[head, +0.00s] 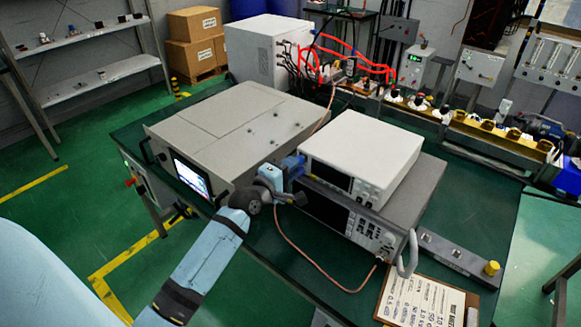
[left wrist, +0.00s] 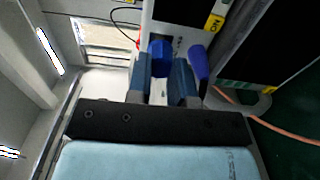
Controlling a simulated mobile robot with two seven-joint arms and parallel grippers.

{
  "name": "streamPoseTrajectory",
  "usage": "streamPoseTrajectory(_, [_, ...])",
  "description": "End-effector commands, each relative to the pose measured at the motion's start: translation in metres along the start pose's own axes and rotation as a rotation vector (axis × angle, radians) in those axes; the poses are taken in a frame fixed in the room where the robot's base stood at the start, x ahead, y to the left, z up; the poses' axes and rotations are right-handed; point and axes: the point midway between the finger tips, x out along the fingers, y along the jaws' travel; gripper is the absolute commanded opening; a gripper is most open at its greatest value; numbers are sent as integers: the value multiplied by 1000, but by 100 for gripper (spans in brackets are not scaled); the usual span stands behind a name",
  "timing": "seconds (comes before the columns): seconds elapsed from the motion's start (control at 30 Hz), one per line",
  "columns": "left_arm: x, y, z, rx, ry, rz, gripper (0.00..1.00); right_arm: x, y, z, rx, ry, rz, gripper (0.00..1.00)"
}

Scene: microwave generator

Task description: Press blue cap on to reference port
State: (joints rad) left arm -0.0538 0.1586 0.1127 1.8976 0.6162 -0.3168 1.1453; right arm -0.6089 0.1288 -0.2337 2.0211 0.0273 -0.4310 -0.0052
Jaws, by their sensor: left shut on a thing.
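My left gripper (head: 292,180) reaches in from the lower left, in front of the gap between a wide grey unit and a white instrument. In the left wrist view, the fingers of my left gripper (left wrist: 162,80) are closed around a small blue cap (left wrist: 160,52), whose rounded end shows between them. A second blue piece (left wrist: 198,62) shows just right of the right finger; I cannot tell what it is. I cannot make out the reference port, or whether the cap touches it. My right gripper is not in view.
The wide grey unit (head: 235,125) has a lit screen. The white instrument (head: 362,143) sits on a grey one (head: 418,192). A copper cable (head: 318,268) loops across the green bench top. A sign board (head: 425,303) and a bar with a yellow knob (head: 492,268) lie at right.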

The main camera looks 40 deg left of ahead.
Motion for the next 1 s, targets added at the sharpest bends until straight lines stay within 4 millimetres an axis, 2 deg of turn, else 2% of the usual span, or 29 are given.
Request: streamPoseTrajectory(1.0, [0, 0, 0, 1, 0, 1, 0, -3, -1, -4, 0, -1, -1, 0])
